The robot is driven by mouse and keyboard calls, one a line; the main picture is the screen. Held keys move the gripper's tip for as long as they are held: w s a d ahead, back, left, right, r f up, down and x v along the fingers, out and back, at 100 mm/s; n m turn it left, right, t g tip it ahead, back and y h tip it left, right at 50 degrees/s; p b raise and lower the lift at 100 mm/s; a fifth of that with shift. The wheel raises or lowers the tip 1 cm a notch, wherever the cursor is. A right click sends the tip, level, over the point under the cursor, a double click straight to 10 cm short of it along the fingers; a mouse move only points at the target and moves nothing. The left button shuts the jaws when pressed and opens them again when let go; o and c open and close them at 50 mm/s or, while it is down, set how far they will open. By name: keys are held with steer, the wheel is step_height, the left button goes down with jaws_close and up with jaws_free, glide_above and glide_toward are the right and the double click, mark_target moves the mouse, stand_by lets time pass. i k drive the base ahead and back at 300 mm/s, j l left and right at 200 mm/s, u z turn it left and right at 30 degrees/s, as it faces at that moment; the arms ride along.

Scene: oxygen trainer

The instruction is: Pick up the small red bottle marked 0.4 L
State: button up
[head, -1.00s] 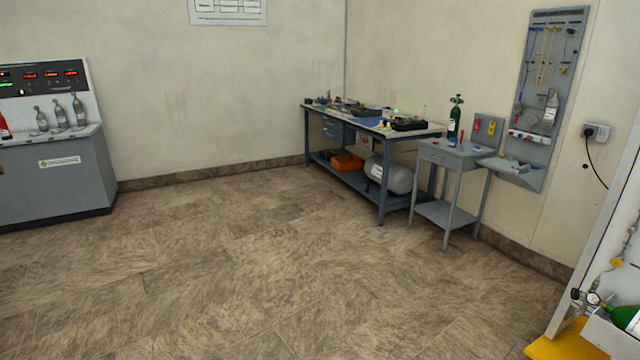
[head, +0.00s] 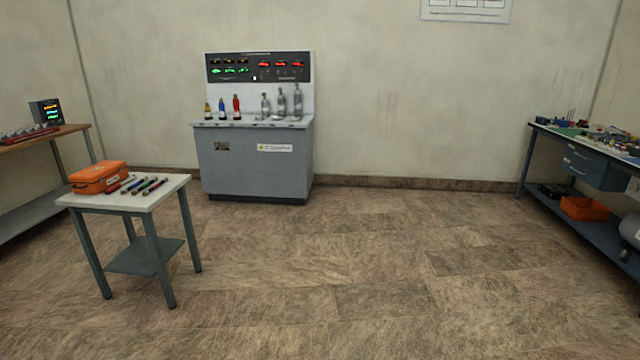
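A small red bottle (head: 236,107) stands upright on the top of the grey console (head: 215,125) at the back wall. It is the right one of three small coloured bottles, beside a blue one (head: 222,109) and a yellow one (head: 207,111). Its marking is too small to read. Three grey bottles (head: 281,104) stand to its right on the same ledge. My gripper is not in view.
A small table (head: 165,192) with an orange case (head: 98,177) and several coloured tubes stands at the front left. A wooden-topped bench (head: 62,134) is at the left edge, a blue workbench (head: 530,158) at the right. The middle floor (head: 350,260) is clear.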

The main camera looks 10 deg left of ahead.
mark_target(237, 113)
steer(key=i+u, duration=0.15)
steer(key=i, duration=0.8)
steer(key=i+l+u, duration=0.15)
steer(key=i, duration=0.8)
steer(key=i+j+u, duration=0.1)
steer(key=i+u, duration=0.15)
steer(key=i, duration=0.75)
steer(key=i+l+u, duration=0.1)
steer(key=i+u, duration=0.2)
steer(key=i, duration=2.8)
steer(key=i+u, duration=0.1)
steer(key=i, duration=0.65)
steer(key=i+l+u, duration=0.1)
steer(key=i, duration=0.65)
steer(key=u, duration=0.4)
steer(key=i+l+u, duration=0.7)
steer(key=i+l, duration=0.2)
steer(key=i+l+u, duration=0.1)
steer(key=l, duration=0.3)
steer(key=i+l, duration=0.3)
